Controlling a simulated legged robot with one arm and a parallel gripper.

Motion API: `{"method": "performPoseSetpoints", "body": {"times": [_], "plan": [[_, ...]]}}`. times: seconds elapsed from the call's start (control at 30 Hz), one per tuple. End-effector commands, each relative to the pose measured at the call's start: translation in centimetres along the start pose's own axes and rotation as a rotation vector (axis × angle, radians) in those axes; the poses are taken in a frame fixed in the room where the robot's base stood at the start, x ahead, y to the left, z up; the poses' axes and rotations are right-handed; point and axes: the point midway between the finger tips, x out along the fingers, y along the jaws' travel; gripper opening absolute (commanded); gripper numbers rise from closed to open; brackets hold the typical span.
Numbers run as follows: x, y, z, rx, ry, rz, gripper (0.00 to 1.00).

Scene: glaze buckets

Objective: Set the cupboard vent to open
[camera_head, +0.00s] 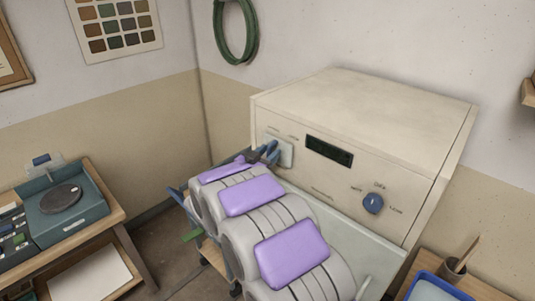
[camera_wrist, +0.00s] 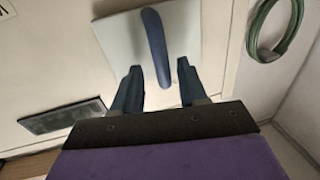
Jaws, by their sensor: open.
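The cream cupboard (camera_head: 365,105) has a blue lever on a pale plate at the left of its front. In the wrist view, the lever (camera_wrist: 153,40) is long and slightly tilted on its plate (camera_wrist: 120,40). My gripper (camera_wrist: 158,86) is open, with one finger on each side of the lever's near end. Gaps show on both sides, and I cannot tell the depth between them. In the head view, my gripper (camera_head: 268,153) partly covers the plate (camera_head: 286,155). A round blue knob (camera_head: 373,203) sits at the right of the front, with labels too small to read surely.
A dark display (camera_head: 329,150) lies between plate and knob. A green hose (camera_head: 235,32) hangs on the wall. A teal device (camera_head: 65,205) stands on the left table. A blue tray (camera_head: 432,290) and a cup (camera_head: 452,268) stand at lower right.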

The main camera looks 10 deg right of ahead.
Motion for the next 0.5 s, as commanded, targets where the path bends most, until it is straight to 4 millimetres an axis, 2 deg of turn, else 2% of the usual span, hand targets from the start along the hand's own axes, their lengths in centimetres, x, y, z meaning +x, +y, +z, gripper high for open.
{"method": "performPoseSetpoints", "body": {"times": [0.37,0.5], "plan": [[0.33,-0.26,-0.07,-0.001,0.002,-0.003,0.42],[0.43,-0.15,-0.06,0.0,0.001,-0.003,0.29]]}}
